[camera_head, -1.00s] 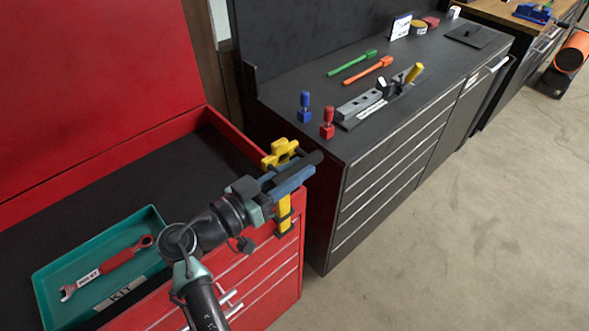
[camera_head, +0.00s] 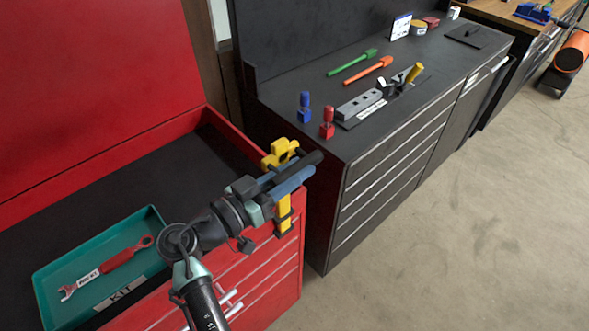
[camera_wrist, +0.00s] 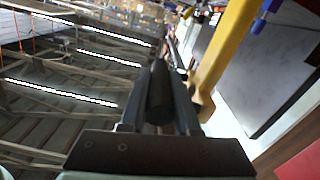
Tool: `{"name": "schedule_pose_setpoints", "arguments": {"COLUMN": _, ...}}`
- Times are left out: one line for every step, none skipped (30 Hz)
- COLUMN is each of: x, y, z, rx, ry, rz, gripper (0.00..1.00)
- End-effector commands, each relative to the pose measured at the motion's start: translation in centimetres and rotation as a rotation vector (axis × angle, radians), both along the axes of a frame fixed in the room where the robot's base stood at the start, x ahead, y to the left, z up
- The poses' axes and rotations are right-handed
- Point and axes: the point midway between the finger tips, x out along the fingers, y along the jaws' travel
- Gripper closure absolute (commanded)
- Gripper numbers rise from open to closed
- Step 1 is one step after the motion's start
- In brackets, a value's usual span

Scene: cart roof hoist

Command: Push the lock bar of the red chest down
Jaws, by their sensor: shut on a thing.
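The red chest (camera_head: 225,262) stands at the left with its lid up. The yellow lock bar (camera_head: 284,214) stands upright at its front right corner, with a wider yellow top (camera_head: 281,151). It also shows beside the fingers in the wrist view (camera_wrist: 228,45). My gripper (camera_head: 290,178) is at the upper part of the bar, its fingers pointing up and right. It is shut on a black cylindrical grip (camera_wrist: 160,92), which lies between the fingers and shows in the head view (camera_head: 312,158). Where the grip joins the bar is hidden.
A teal kit tray (camera_head: 45,274) with a red-handled wrench (camera_head: 112,264) is in the chest's open top. A dark workbench (camera_head: 300,88) with several small tools stands close on the right.

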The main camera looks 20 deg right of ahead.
Motion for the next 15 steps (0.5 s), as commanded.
{"name": "schedule_pose_setpoints", "arguments": {"x": 0.0, "y": 0.1, "z": 0.0, "rx": 0.000, "ry": 0.000, "rz": 0.002, "gripper": 1.00}}
{"name": "schedule_pose_setpoints", "arguments": {"x": 0.0, "y": 0.1, "z": 0.0, "rx": 0.000, "ry": 0.000, "rz": 0.002, "gripper": 1.00}}
{"name": "schedule_pose_setpoints", "arguments": {"x": 0.0, "y": 0.1, "z": 0.0, "rx": 0.000, "ry": 0.000, "rz": 0.002, "gripper": 1.00}}
{"name": "schedule_pose_setpoints", "arguments": {"x": 0.0, "y": 0.1, "z": 0.0, "rx": 0.000, "ry": 0.000, "rz": 0.002, "gripper": 1.00}}
{"name": "schedule_pose_setpoints", "arguments": {"x": 0.0, "y": 0.1, "z": 0.0, "rx": 0.000, "ry": 0.000, "rz": 0.002, "gripper": 1.00}}
{"name": "schedule_pose_setpoints", "arguments": {"x": 0.0, "y": 0.1, "z": 0.0, "rx": 0.000, "ry": 0.000, "rz": 0.002, "gripper": 1.00}}
{"name": "schedule_pose_setpoints", "arguments": {"x": 0.0, "y": 0.1, "z": -0.1, "rx": 0.000, "ry": 0.000, "rz": 0.002, "gripper": 1.00}}
{"name": "schedule_pose_setpoints", "arguments": {"x": 0.0, "y": 0.1, "z": -0.2, "rx": 0.000, "ry": 0.000, "rz": 0.002, "gripper": 1.00}}
{"name": "schedule_pose_setpoints", "arguments": {"x": 0.0, "y": 0.1, "z": -0.3, "rx": 0.001, "ry": 0.000, "rz": 0.002, "gripper": 1.00}}
{"name": "schedule_pose_setpoints", "arguments": {"x": 0.0, "y": 0.1, "z": -0.5, "rx": 0.001, "ry": 0.000, "rz": 0.002, "gripper": 1.00}}
{"name": "schedule_pose_setpoints", "arguments": {"x": 0.0, "y": 0.1, "z": -0.7, "rx": 0.001, "ry": 0.000, "rz": 0.002, "gripper": 1.00}}
{"name": "schedule_pose_setpoints", "arguments": {"x": 0.0, "y": 0.1, "z": -1.1, "rx": 0.001, "ry": 0.000, "rz": 0.002, "gripper": 1.00}}
{"name": "schedule_pose_setpoints", "arguments": {"x": 0.0, "y": 0.1, "z": -1.4, "rx": 0.001, "ry": 0.000, "rz": 0.002, "gripper": 1.00}}
{"name": "schedule_pose_setpoints", "arguments": {"x": 0.0, "y": 0.1, "z": -1.7, "rx": 0.001, "ry": 0.000, "rz": 0.002, "gripper": 1.00}}
{"name": "schedule_pose_setpoints", "arguments": {"x": 0.0, "y": 0.1, "z": -2.3, "rx": 0.001, "ry": 0.000, "rz": 0.002, "gripper": 1.00}}
